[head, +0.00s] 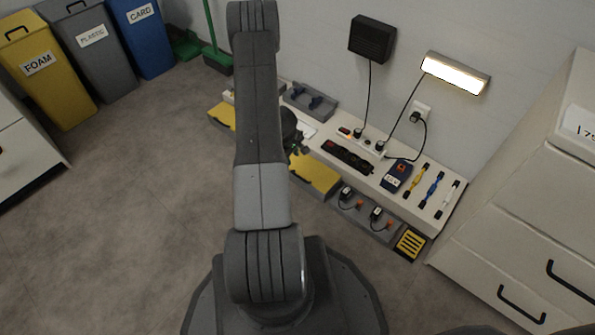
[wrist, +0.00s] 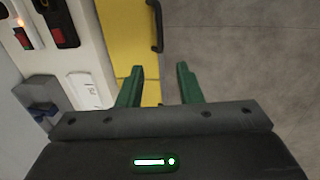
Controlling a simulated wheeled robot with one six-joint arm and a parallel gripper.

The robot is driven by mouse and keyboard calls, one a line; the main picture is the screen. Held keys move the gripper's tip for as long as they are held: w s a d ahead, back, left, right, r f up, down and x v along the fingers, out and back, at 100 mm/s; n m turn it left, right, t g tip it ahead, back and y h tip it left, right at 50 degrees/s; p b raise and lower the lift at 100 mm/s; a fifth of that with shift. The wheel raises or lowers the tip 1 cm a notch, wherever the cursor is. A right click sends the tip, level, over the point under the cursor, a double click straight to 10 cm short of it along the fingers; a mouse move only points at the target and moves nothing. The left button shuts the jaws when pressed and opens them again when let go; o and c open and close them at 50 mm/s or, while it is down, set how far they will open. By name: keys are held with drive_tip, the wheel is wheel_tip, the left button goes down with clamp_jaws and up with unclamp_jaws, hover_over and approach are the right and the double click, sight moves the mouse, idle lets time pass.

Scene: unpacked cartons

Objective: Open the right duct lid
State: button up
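The right duct lid is a yellow panel (head: 315,172) on the front of the low white bench, right of my arm in the head view. It fills the upper middle of the wrist view (wrist: 125,35). A dark bar handle (wrist: 156,28) runs along its outer edge. My gripper (wrist: 158,88) has two green fingers, spread apart with nothing between them. The handle lies beyond the fingertips, roughly in line with the gap; I see no contact. In the head view my arm hides most of the gripper. Another yellow lid (head: 222,117) shows left of my arm.
The white bench (head: 335,160) carries a dark power strip (head: 347,156), a blue meter (head: 397,176) and coloured tools. A grey tray with plugs (head: 365,217) sits in front. White drawers (head: 500,240) stand at right, bins (head: 45,75) at far left. Floor at left is clear.

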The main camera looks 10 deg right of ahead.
sight(296, 175)
drive_tip(key=f+b, duration=0.1)
drive_tip(key=f, duration=0.3)
drive_tip(key=w+d+f+b, duration=0.1)
drive_tip(key=f+b, duration=0.1)
drive_tip(key=f, duration=0.2)
drive_tip(key=d+f+b, duration=0.1)
drive_tip(key=f+b, duration=0.1)
drive_tip(key=f, duration=0.3)
drive_tip(key=shift+w, duration=0.25)
clamp_jaws()
